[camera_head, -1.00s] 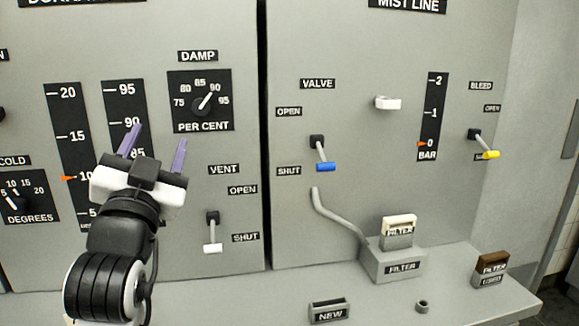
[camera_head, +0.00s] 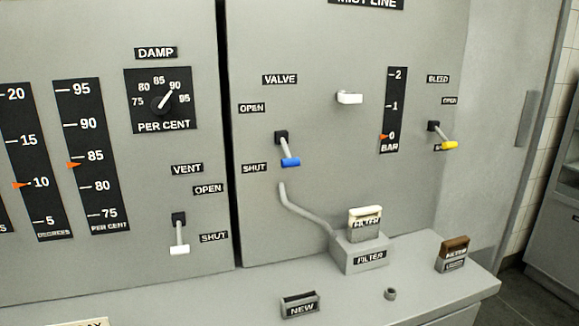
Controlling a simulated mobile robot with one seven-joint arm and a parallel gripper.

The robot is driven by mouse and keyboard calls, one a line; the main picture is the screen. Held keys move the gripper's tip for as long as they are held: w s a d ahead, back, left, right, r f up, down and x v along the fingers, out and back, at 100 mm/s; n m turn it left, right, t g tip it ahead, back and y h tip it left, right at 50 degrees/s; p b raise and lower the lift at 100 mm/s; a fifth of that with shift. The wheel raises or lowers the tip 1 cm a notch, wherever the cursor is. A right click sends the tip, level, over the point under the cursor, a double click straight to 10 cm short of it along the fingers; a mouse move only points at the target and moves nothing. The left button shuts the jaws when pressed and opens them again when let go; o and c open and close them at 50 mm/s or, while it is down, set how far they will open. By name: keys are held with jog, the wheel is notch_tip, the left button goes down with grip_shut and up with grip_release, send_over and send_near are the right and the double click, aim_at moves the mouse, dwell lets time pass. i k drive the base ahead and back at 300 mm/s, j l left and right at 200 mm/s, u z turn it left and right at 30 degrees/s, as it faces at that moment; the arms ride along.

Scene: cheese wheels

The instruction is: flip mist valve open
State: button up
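The mist valve lever (camera_head: 287,151) has a blue handle and sits on the mist line panel (camera_head: 330,190). Its handle tilts down beside the SHUT label (camera_head: 255,168), below the OPEN label (camera_head: 252,108). The VALVE label (camera_head: 280,79) is above it. My gripper is not in this view now, so its distance to the lever is hidden.
A yellow bleed lever (camera_head: 447,145) is at the right of the panel, and a white vent lever (camera_head: 180,249) is on the left panel. A white knob (camera_head: 349,98) sticks out. A pipe (camera_head: 303,214) runs below the blue lever to the filter box (camera_head: 361,256). The ledge holds a NEW holder (camera_head: 300,306) and a brown-topped filter (camera_head: 453,254).

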aim_at(287, 153)
jog(key=k+j, duration=0.1)
jog(key=j, duration=0.3)
jog(key=k+j, duration=0.15)
jog(key=j, duration=0.25)
jog(key=k+j, duration=0.1)
jog(key=j, duration=0.3)
jog(key=k+j+z, duration=0.1)
jog(key=j, duration=0.3)
jog(key=k+j, duration=0.15)
jog(key=j, duration=0.25)
jog(key=i, duration=1)
